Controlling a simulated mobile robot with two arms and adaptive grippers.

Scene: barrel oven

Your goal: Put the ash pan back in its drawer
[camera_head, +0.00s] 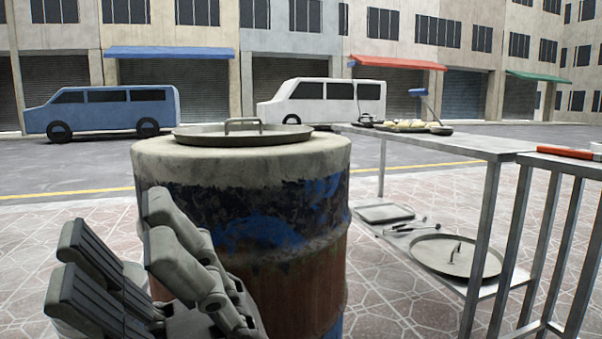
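The barrel oven (285,250) stands in the middle, with a pale rim, flaking blue paint and rust. A round lid (215,136) with a handle lies on its top.
Railing bars stand at the right edge. Paving is clear between barrel and table.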

